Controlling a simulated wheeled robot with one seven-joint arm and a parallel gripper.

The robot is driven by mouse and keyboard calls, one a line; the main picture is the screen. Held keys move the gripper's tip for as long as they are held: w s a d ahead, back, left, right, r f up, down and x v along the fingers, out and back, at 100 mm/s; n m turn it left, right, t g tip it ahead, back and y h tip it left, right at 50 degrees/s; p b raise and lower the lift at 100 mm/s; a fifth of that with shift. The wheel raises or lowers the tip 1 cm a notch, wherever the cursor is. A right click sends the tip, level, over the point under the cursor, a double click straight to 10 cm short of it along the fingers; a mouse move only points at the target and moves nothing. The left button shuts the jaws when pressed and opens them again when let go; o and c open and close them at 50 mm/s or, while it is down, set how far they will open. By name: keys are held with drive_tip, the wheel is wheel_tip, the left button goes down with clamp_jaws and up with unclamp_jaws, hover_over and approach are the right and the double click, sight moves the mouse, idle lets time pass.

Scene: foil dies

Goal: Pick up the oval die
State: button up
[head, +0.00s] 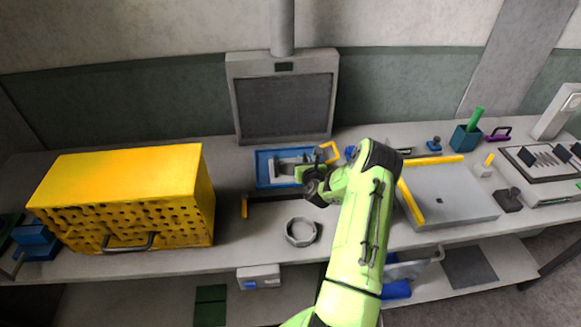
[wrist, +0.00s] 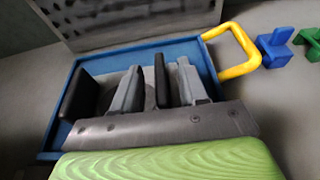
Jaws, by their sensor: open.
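My gripper (head: 312,180) is at the front right of a blue tray (head: 262,170), over its edge. In the wrist view its two grey fingers (wrist: 159,72) stand apart over the same tray (wrist: 62,136), so it is open. A dark upright plate (wrist: 162,78) shows between the fingers, and another dark piece (wrist: 74,98) stands at the left of the tray. A rounded grey shape shows between them, partly behind the left finger. I cannot tell which of these is the oval die; the metal bar and fingers hide part of the tray.
A yellow perforated box (head: 125,195) stands at left. A grey ring (head: 301,231) lies on the bench front. The tray has a yellow handle (wrist: 243,50); blue and green pieces (wrist: 276,46) lie beyond it. A grey board with yellow rails (head: 445,195) lies right. A grey panel stands behind.

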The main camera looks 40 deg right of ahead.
drive_tip(key=shift+w+d+f, duration=0.2)
drive_tip(key=shift+w+d, duration=0.15)
drive_tip(key=shift+w, duration=0.1)
drive_tip(key=shift+s, duration=0.1)
drive_tip(key=shift+c, duration=0.4)
clamp_jaws()
drive_tip(key=shift+r, duration=0.2)
wheel_tip(320, 180, up, 10)
drive_tip(key=shift+f+p, duration=0.1)
drive_tip(key=shift+p, duration=0.95)
